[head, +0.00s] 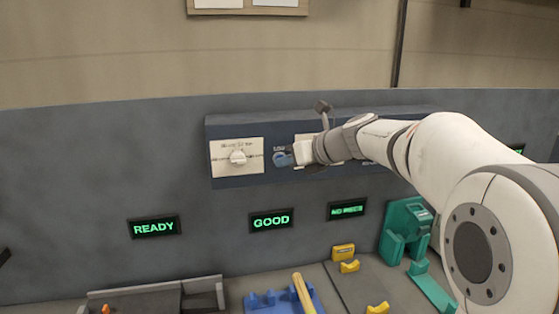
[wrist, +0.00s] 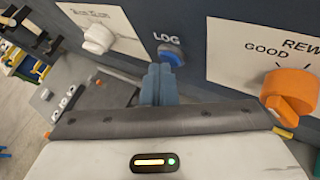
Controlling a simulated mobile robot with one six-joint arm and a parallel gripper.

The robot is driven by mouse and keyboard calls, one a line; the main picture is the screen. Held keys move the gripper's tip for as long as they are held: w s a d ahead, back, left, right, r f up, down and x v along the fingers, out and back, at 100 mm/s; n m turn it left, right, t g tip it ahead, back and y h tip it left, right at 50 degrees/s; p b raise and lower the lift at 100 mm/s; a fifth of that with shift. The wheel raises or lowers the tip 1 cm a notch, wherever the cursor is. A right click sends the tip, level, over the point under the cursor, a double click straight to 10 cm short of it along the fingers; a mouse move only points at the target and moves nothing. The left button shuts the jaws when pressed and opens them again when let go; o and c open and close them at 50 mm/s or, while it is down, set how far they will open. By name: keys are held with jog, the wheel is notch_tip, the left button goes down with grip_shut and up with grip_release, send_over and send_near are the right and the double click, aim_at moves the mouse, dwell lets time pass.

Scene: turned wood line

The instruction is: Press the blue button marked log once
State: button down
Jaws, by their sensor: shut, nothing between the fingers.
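The blue button (wrist: 171,55) sits on the dark panel (head: 222,178) below the white label LOG in the wrist view. In the head view the label shows partly, and the button is mostly hidden by my gripper (head: 284,159). My gripper also shows in the wrist view (wrist: 160,78). Its blue-grey fingers are shut together and empty. The fingertips are right at the button's near side in the picture; I cannot tell whether they touch it.
A white dial (head: 238,157) on a cream plate is left of the button. An orange knob (wrist: 289,92) marked GOOD is to its right. Green displays reading READY (head: 154,228) and GOOD (head: 271,221) are below. A blue fixture (head: 262,302) and a teal fixture (head: 405,222) stand on the bench.

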jog(key=shift+s, duration=0.15)
jog(key=shift+s+d, duration=0.25)
jog(key=shift+s, duration=0.35)
jog(key=s, duration=0.2)
jog(key=s+d, duration=0.1)
jog(key=s, duration=0.2)
jog(key=shift+d+b, duration=0.2)
jog(key=shift+b, duration=0.15)
dwell(0.5)
jog(key=s+d+f+n+g+h, duration=0.1)
jog(key=s+d+f+n+h, duration=0.2)
jog(key=s+f+n, duration=0.3)
jog(key=s+d+f+n+g+h, duration=0.1)
jog(key=s+d+f+n+h, duration=0.2)
jog(key=s+d+f+n, duration=0.3)
jog(key=s+d+f+n+g+h+b, duration=0.1)
jog(key=s+d+f+n+h, duration=0.3)
jog(key=s+f+n, duration=0.3)
jog(key=s+d+n, duration=0.1)
jog(key=s+n, duration=0.4)
jog(key=n, duration=0.4)
jog(key=shift+s+d+f+g, duration=0.25)
jog(key=shift+s+f+g, duration=0.1)
jog(key=shift+s+g, duration=0.05)
